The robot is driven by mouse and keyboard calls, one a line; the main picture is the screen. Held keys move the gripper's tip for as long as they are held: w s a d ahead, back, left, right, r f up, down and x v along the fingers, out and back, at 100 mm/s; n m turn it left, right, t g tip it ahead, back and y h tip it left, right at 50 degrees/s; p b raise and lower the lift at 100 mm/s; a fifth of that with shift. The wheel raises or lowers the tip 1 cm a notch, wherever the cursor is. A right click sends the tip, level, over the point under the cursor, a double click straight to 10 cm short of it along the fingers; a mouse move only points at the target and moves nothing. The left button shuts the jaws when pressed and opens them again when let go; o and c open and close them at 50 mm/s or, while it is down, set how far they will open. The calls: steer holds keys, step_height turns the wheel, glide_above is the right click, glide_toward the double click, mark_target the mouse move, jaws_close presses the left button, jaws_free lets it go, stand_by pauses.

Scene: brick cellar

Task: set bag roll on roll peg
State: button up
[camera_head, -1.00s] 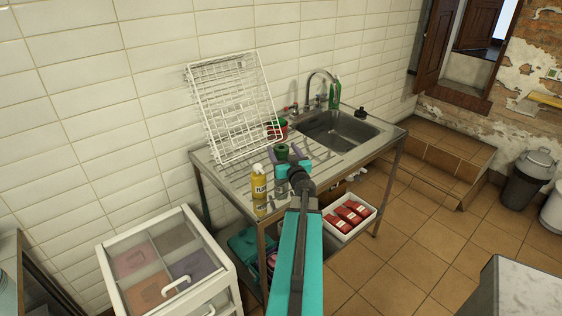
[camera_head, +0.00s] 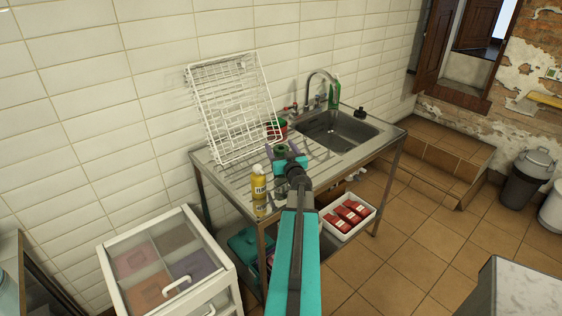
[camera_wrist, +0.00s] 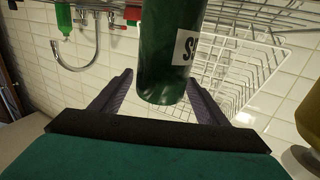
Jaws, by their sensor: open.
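A dark green cylinder (camera_wrist: 170,55) with a white label, which looks like the bag roll, stands on the sink's drainboard; it also shows in the head view (camera_head: 281,150). My gripper (camera_head: 282,152) reaches over the drainboard with its fingers open. In the wrist view my gripper (camera_wrist: 160,85) has one purple finger on each side of the cylinder, and gaps show beside it. The label is partly hidden. I cannot make out a roll peg in either view.
A mustard-yellow bottle (camera_head: 259,180) stands left of my gripper. A white wire rack (camera_head: 232,105) leans on the tiles behind. A red and green item (camera_head: 278,126), the tap (camera_head: 322,75) and the basin (camera_head: 335,130) are further back. A white tray (camera_head: 340,227) with red packs is below.

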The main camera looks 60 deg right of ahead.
steer(key=shift+x, duration=1.35)
steer(key=c, duration=1.7)
steer(key=shift+r+p, duration=0.15)
steer(key=shift+p, duration=0.3)
